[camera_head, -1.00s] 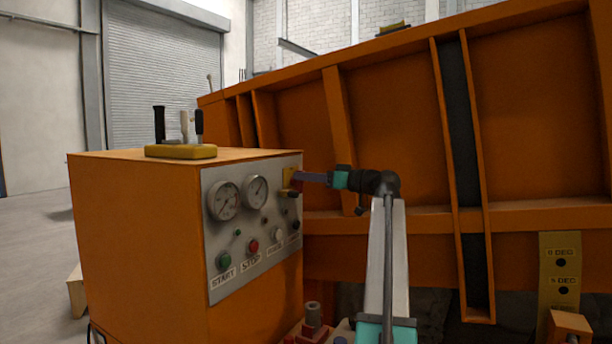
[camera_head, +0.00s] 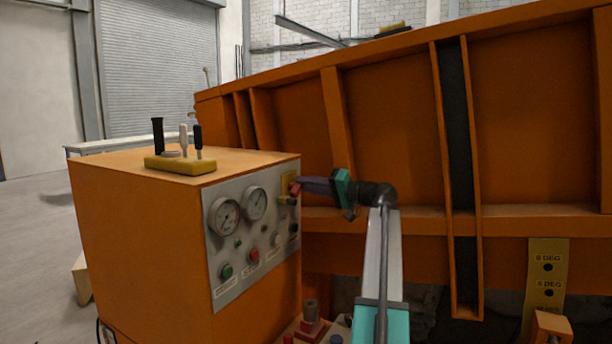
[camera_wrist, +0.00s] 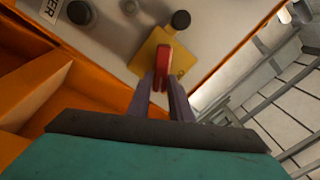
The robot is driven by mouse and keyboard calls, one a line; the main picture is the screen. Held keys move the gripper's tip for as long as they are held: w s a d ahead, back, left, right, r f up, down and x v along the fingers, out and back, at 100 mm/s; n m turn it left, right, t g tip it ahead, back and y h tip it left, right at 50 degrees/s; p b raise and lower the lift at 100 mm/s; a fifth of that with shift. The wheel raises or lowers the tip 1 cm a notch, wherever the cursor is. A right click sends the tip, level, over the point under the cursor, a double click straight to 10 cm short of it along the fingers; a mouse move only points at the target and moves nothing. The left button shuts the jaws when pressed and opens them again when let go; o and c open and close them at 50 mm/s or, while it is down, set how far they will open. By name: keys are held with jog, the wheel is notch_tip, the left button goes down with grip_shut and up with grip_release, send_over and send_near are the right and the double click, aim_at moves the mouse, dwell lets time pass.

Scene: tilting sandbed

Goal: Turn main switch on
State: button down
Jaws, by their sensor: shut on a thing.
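The main switch is a red handle (camera_wrist: 162,62) on a yellow plate (camera_wrist: 150,48) at the panel's upper right corner. The red handle also shows in the head view (camera_head: 294,189), in front of the yellow plate (camera_head: 288,182). My gripper (camera_wrist: 160,90) has its two purple fingers shut on the red handle, one on each side. In the head view my gripper (camera_head: 302,186) reaches the panel from the right. The fingers hide part of the handle. I cannot tell whether the switch is on or off.
The grey panel (camera_head: 230,275) carries two gauges, a green button (camera_head: 227,271), a red button (camera_head: 254,255) and black knobs close below the switch. Levers on a yellow base (camera_head: 180,165) stand on the orange cabinet. The orange tilting bed (camera_head: 400,110) rises behind my arm.

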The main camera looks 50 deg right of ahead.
jog(key=m+p, duration=0.2)
jog(key=m, duration=0.1)
jog(key=m+p, duration=0.1)
jog(key=p, duration=0.1)
jog(key=shift+f, duration=0.25)
jog(key=shift+f+m+p, duration=0.3)
jog(key=shift+m+p, duration=0.4)
jog(key=shift+m, duration=0.4)
jog(key=c, duration=1.6)
grip_release()
jog(key=shift+c, duration=0.2)
jog(key=shift+d, duration=0.1)
jog(key=shift+s, duration=0.1)
jog(key=b+v, duration=0.1)
jog(key=v, duration=1.2)
jog(key=shift+s, duration=0.35)
